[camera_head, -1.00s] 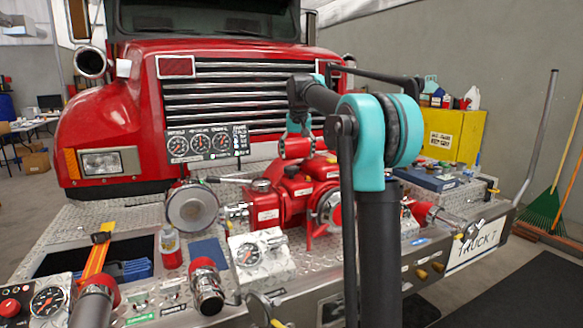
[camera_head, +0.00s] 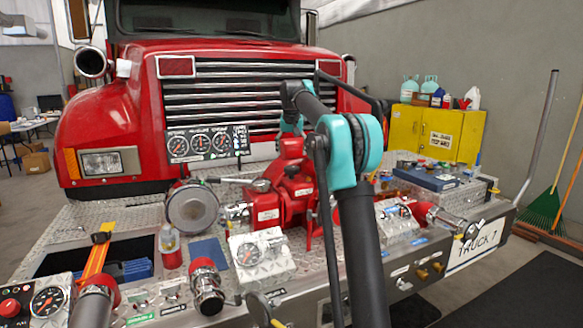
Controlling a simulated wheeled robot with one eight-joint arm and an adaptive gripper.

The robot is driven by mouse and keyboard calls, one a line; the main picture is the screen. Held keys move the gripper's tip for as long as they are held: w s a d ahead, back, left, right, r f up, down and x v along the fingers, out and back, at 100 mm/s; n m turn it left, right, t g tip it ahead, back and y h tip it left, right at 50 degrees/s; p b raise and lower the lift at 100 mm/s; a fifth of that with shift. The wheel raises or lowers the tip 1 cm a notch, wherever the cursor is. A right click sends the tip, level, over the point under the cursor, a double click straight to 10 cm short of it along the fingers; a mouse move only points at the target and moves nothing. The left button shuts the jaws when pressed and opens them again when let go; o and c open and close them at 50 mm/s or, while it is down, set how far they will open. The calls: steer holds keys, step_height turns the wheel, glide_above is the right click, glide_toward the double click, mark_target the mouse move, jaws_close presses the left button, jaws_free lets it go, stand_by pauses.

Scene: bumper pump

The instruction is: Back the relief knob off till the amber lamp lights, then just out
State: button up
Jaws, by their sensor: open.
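The red pump (camera_head: 267,198) stands on the diamond-plate bumper in front of the truck grille. My arm rises across the front of it, and its far teal joint (camera_head: 291,124) is just above and behind the pump's upper red part. My gripper's fingers do not show; the pump and my own arm cover that area. I cannot pick out the relief knob for certain. A gauge panel (camera_head: 208,144) with several round dials stands behind the pump, with small marks at its right end. No lit amber lamp can be made out.
A tilted single-gauge box (camera_head: 262,252) stands at the front. A labelled panel (camera_head: 397,222) and a red-and-silver nozzle (camera_head: 440,218) lie right of my arm. A yellow cabinet (camera_head: 437,134) is behind.

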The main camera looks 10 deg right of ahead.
mark_target(292, 167)
steer(key=x, duration=0.8)
steer(key=shift+w+f, duration=0.1)
steer(key=shift+f, duration=0.05)
steer(key=shift+c, duration=0.5)
steer(key=c, duration=1)
steer(key=shift+d+n+y, duration=0.1)
steer(key=shift+n+y, duration=0.6)
steer(key=shift+n, duration=1.1)
steer(key=shift+c, duration=0.2)
steer(key=o, duration=1.1)
steer(key=shift+o, duration=0.2)
